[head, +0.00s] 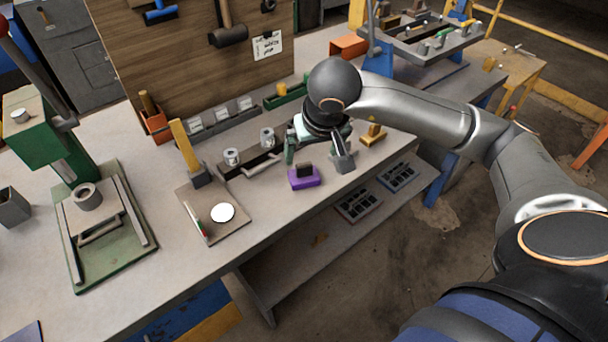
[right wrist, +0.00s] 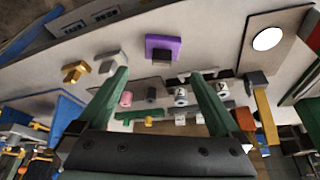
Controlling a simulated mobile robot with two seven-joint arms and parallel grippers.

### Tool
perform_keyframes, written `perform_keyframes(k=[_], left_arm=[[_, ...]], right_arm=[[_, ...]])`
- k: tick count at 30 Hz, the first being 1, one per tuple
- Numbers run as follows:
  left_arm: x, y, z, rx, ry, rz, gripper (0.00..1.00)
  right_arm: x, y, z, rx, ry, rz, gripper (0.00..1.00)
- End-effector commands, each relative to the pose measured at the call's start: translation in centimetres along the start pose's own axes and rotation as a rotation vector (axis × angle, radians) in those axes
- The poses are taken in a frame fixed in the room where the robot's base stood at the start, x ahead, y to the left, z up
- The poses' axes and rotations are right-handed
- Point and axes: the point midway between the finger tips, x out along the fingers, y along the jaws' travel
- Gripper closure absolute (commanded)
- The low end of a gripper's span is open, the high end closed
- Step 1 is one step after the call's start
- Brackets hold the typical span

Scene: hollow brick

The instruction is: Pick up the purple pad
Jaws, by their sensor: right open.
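The purple pad (head: 303,182) lies on the grey workbench near its front edge, with a dark block-like grip on top. It also shows in the right wrist view (right wrist: 164,42), beyond the fingertips near the picture's upper middle. My right gripper (head: 317,152) is above the bench, just behind the pad in the head view. Its two green fingers are spread wide in the right wrist view (right wrist: 160,74), with nothing between the tips; the pad lies apart from them. My left gripper is out of view.
A silver-grey pad (head: 342,162) and a yellow one (head: 373,136) lie to the right of the purple pad. A board with a white disc (head: 223,212) lies left. Metal cans (head: 232,157) stand behind. The bench's front edge is close.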

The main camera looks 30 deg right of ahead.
Motion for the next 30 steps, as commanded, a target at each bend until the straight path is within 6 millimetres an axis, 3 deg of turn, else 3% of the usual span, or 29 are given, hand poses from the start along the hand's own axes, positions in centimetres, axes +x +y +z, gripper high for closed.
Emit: perform_keyframes(k=[9, 16, 24, 30], left_arm=[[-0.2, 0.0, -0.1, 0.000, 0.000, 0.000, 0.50], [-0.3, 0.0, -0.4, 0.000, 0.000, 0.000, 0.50], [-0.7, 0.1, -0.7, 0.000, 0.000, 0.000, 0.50], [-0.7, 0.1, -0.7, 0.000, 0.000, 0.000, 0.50]], right_arm=[[5.5, -0.1, 0.2, 0.002, -0.007, -0.002, 0.00], [7.2, -0.2, 0.0, 0.002, -0.006, -0.004, 0.00], [11.0, -0.5, -0.3, 0.002, -0.007, -0.005, 0.00], [11.6, -0.4, -0.4, 0.001, -0.004, -0.005, 0.00]])
